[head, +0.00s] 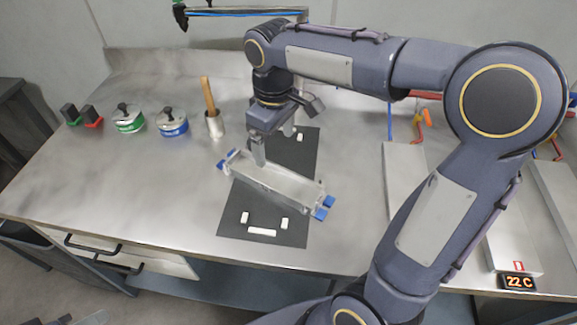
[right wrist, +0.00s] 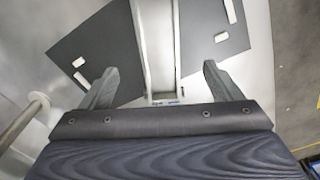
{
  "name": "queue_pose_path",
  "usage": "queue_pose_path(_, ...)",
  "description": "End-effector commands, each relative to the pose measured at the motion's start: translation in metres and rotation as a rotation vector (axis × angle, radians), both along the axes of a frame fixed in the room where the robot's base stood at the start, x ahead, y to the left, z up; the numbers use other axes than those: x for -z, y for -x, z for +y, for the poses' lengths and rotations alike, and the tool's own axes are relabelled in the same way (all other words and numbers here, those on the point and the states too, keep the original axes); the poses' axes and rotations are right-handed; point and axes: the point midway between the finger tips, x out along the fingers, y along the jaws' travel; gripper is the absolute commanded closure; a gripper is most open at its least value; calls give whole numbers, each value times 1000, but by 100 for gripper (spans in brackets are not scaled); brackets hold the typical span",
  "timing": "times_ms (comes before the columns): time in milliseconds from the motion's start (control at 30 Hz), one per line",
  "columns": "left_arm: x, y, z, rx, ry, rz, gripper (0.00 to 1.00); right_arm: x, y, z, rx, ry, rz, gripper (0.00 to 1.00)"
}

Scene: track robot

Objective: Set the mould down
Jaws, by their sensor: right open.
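The mould (head: 275,188) is a long silver metal trough with blue pieces at its ends. It lies skewed across a dark mat (head: 233,222) with white marks on the steel bench. My right gripper (head: 272,153) is over the mould's far-left part, pointing down. In the right wrist view, the mould (right wrist: 157,45) runs between the two spread fingers of my gripper (right wrist: 158,70), with a gap on both sides. The gripper is open. The mould's far side is partly hidden by the gripper in the head view. My left gripper is not in view.
A green-banded pot (head: 128,119), a blue-banded pot (head: 172,123) and a metal cup (head: 214,126) with a wooden handle stand left of the mat. Metal trays and a 22 C display (head: 518,282) are at right. The bench's front left is clear.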

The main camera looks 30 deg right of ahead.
Motion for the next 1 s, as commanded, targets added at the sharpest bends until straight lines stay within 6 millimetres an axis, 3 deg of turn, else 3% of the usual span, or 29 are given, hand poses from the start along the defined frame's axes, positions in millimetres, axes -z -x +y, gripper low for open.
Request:
queue_pose_path(233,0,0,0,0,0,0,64,-6,70,-16,197,-134,-118,15)
queue_pose_path(500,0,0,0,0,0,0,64,17,150,-9,486,-349,-274,15)
queue_pose_path(700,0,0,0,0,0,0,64,34,176,1,617,-452,-340,15)
queue_pose_path(1000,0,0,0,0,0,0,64,39,181,4,646,-475,-355,15)
